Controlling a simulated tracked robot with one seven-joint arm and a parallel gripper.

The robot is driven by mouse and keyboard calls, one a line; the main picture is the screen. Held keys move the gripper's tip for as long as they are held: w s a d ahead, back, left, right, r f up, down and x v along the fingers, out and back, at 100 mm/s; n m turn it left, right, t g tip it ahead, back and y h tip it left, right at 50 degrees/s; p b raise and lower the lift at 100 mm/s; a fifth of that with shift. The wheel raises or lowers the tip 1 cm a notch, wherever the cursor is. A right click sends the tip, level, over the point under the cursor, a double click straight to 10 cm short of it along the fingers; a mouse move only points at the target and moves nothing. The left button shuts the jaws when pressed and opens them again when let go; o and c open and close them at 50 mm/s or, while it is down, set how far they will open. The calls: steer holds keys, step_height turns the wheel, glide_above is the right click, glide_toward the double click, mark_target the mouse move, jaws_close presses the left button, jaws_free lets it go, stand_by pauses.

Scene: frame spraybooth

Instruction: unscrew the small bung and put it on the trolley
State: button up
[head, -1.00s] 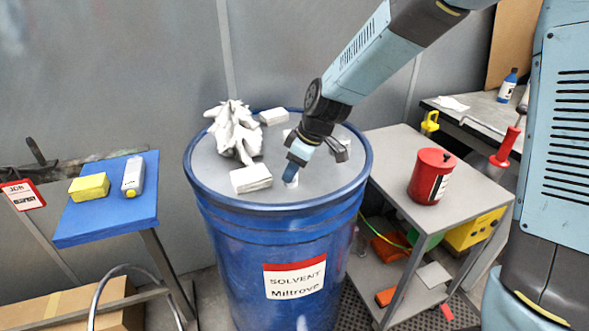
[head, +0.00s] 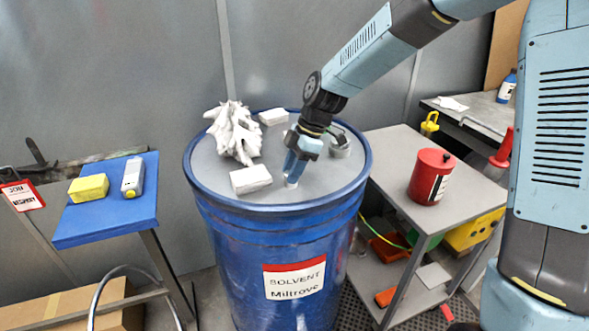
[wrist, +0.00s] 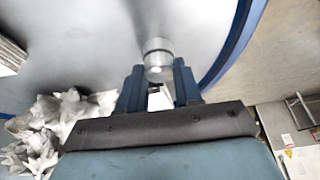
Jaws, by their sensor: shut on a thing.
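The small bung (head: 291,182) is a pale short cylinder on the grey lid of the blue drum (head: 272,242), near its front right. My gripper (head: 291,171) points down over it with its blue fingers shut on it. In the wrist view the bung (wrist: 157,58) shows its pale round end between the fingertips (wrist: 158,80). I cannot tell whether it is still seated in the lid. A grey trolley (head: 393,148) with two shelves stands right of the drum.
The lid also bears crumpled white cloth (head: 234,134), white blocks (head: 250,180) and a larger grey cylindrical fitting (head: 340,147) close behind my gripper. A red can (head: 431,176) stands on the trolley's top, which is clear behind it. A blue-topped stand (head: 105,216) is at left.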

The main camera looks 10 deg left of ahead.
steer(key=shift+w+n, duration=0.15)
steer(key=shift+n, duration=0.35)
steer(key=n, duration=0.2)
steer(key=n+g+h, duration=0.1)
steer(key=n, duration=0.1)
steer(key=shift+a+n+h, duration=0.1)
steer(key=shift+n+h, duration=0.2)
steer(key=o, duration=0.7)
